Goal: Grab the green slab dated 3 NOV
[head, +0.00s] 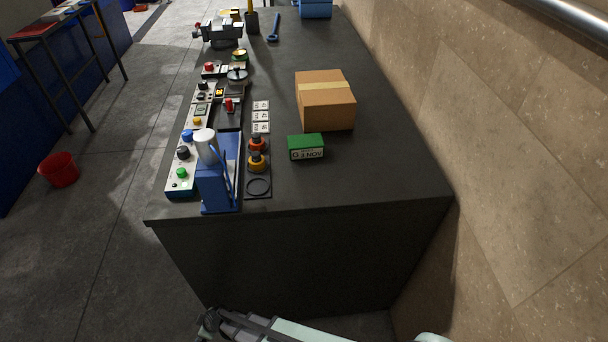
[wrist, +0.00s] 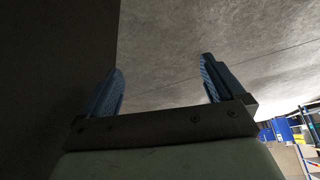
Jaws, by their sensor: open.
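The green slab (head: 306,143) lies on the dark bench top (head: 370,180), in front of a cardboard box. Its front face carries a pale label that reads 3 NOV. My gripper (wrist: 160,88) shows in the wrist view with its two blue fingers spread apart and nothing between them. Behind the fingers the wrist view shows grey floor and a dark surface on the left; the slab is not in that view. In the head view part of my arm (head: 270,328) shows low at the bottom edge, below the bench top and well apart from the slab.
The cardboard box (head: 326,105) stands just behind the slab. A stone wall (head: 510,150) bounds the right. The bench top right of the slab is clear.

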